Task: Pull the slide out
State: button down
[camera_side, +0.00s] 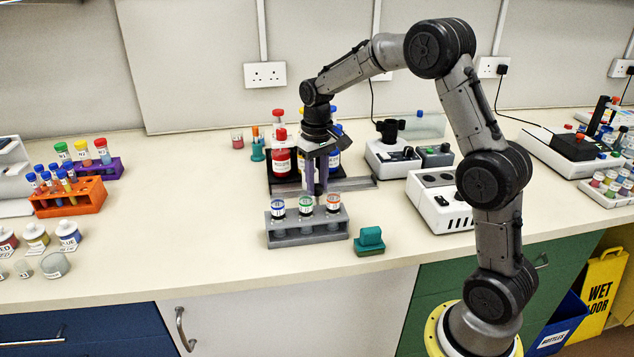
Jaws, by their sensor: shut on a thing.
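My gripper (317,188) points straight down at the middle of the bench, with its fingers shut. They are at the front of a dark, low slide (286,186) that carries red-capped and blue-labelled bottles. The fingers and wrist hide part of the slide and bottles, and the exact grip on the slide is too small to see. A grey strip (357,184) runs along the slide's front right. A red bottle (281,160) stands on the slide just left of the gripper.
A grey rack (306,240) with several capped vials stands close in front of the gripper. A teal block (369,241) sits to its right. White devices (441,204) stand further right. An orange tube rack (68,200) is at left; the bench between is clear.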

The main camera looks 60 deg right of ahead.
jog(key=s+d, duration=1)
jog(key=shift+s+d, duration=0.3)
jog(key=shift+d, duration=0.05)
jog(key=c, duration=0.6)
grip_release()
jog(key=shift+o, duration=0.2)
notch_tip(320, 180, up, 14)
